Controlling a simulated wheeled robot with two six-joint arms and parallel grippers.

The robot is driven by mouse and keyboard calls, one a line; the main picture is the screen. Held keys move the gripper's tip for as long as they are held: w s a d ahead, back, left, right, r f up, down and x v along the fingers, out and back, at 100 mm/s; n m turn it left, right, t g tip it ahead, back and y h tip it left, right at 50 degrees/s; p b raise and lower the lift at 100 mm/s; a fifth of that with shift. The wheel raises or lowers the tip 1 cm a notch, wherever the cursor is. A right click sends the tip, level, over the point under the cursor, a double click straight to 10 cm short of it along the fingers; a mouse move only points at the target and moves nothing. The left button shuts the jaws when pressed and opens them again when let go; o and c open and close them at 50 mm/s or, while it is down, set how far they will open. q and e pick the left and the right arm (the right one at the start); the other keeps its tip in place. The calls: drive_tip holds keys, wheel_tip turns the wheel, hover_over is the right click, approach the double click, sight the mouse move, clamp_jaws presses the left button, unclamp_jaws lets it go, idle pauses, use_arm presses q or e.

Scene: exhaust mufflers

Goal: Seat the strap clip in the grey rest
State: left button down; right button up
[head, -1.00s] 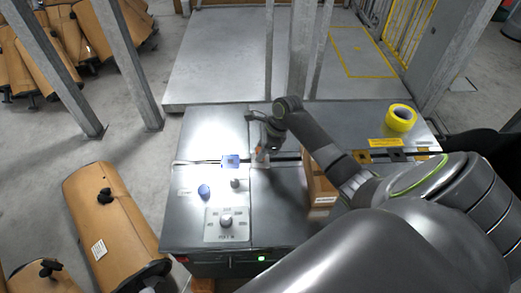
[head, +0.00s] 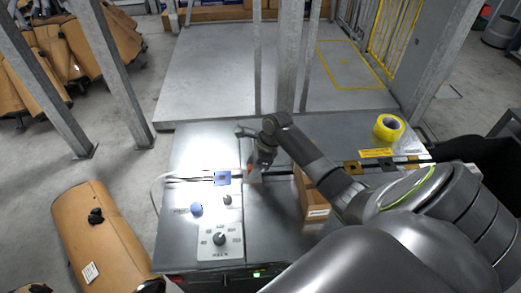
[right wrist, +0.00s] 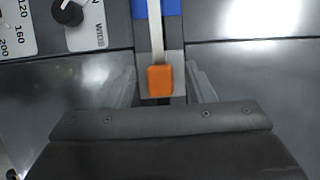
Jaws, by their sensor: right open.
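The orange strap clip (right wrist: 160,80) sits at the end of a white strap (right wrist: 156,35) in the right wrist view. It lies over a grey block (right wrist: 176,68), which looks like the grey rest; I cannot tell whether it is seated. My right gripper (right wrist: 161,76) is open, with one finger on each side of the clip and a gap to each. In the head view my right gripper (head: 256,168) is low over the bench beside the blue block (head: 222,178), largely hiding the clip. My left gripper is not in view.
Metal posts (head: 287,60) stand behind.

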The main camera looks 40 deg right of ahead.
drive_tip(key=p+v, duration=0.2)
drive_tip(key=v, duration=1.5)
